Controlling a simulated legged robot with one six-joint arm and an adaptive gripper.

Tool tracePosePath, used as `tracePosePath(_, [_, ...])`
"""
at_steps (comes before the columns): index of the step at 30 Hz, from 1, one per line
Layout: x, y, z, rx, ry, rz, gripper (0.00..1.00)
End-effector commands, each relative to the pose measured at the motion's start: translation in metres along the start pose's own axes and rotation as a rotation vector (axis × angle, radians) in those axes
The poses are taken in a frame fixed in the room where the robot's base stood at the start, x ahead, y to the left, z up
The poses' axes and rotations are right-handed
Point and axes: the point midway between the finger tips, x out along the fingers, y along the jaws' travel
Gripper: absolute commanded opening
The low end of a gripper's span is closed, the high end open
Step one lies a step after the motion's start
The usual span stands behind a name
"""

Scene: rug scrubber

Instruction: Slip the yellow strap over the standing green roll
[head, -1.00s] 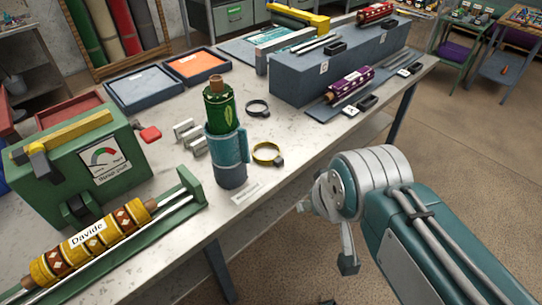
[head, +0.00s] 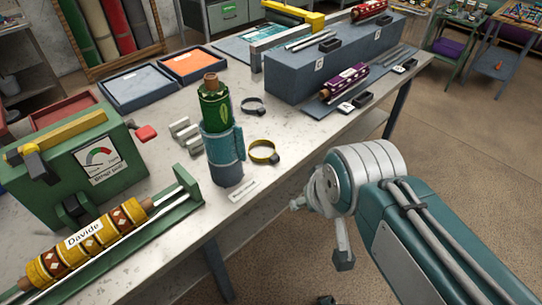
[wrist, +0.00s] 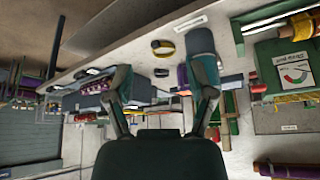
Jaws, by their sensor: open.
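The green roll (head: 215,107) stands upright in a blue-grey holder (head: 224,158) near the table's front edge. The yellow strap (head: 262,152) is a ring with a dark clasp, lying flat on the table just right of the holder. In the wrist view, which is upside down, the strap (wrist: 166,48) shows beyond my open, empty gripper (wrist: 163,78). In that view the holder (wrist: 199,40) is partly behind one finger. In the head view my gripper is mostly hidden by my own arm, off the table's front edge, right of the strap and apart from it.
A black strap (head: 253,106) lies behind the yellow one. Small pale blocks (head: 187,134) stand left of the holder. A green machine (head: 75,165) and a yellow patterned roll (head: 85,245) fill the left. A grey raised block (head: 320,75) with a purple roll (head: 346,84) before it stands at the back right.

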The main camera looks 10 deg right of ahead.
Motion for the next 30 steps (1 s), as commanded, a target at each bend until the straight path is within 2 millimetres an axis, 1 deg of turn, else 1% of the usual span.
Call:
tracePosePath(4, [0.02, -0.011, -0.001, 0.135, -0.103, -0.085, 0.74])
tracePosePath(8, [0.045, -0.028, -0.004, 0.348, -0.237, -0.209, 0.74])
tracePosePath(13, [0.075, -0.046, -0.017, 0.649, -0.393, -0.364, 0.74])
tracePosePath(18, [0.106, -0.054, -0.039, 0.969, -0.52, -0.511, 0.74])
tracePosePath(22, [0.133, -0.052, -0.06, 1.227, -0.596, -0.618, 0.74])
tracePosePath(25, [0.156, -0.044, -0.076, 1.433, -0.64, -0.697, 0.74])
tracePosePath(29, [0.189, -0.024, -0.096, 1.704, -0.672, -0.796, 0.74])
tracePosePath(30, [0.2, -0.016, -0.101, 1.79, -0.678, -0.825, 0.74])
